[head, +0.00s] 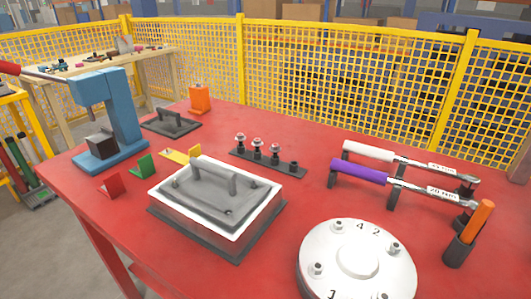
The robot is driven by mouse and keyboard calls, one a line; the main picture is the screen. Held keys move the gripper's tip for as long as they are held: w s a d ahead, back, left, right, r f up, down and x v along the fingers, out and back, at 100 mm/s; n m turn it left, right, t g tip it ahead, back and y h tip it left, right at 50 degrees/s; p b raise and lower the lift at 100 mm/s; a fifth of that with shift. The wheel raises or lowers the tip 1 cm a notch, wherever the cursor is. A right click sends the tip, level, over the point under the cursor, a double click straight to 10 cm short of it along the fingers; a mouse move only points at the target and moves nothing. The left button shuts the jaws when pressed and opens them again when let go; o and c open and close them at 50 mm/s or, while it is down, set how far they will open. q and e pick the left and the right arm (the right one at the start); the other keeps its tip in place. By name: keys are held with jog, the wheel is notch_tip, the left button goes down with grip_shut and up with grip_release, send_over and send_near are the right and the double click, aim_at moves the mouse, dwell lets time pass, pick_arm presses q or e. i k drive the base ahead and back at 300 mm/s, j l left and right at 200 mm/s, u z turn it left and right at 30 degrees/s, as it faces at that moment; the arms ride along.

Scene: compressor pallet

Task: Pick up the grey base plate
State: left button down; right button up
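A grey plate with a bar handle (222,187) lies at the table's front middle, on top of a white-rimmed block. A dark plate-like edge (155,213) shows beneath that block. A second, smaller dark grey plate with a handle (171,126) lies flat at the back left, beside the blue press. I cannot tell for certain which of these is the base plate. Neither of my grippers is in view, and nothing is touching the plates.
The red table (120,220) also holds a blue press (115,115) with a lever, small coloured stands, an orange block (200,98), a row of fittings (268,160), two torque wrenches (395,170), an orange-handled tool (470,233) and a round silver flange (357,265). Yellow fencing stands behind.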

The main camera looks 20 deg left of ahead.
aim_at(214, 190)
jog(key=i+j+z, duration=0.15)
jog(key=j, duration=0.25)
jog(key=i+j+z, duration=0.15)
jog(key=j, duration=0.2)
jog(key=i+j+z, duration=0.15)
jog(key=j, duration=0.3)
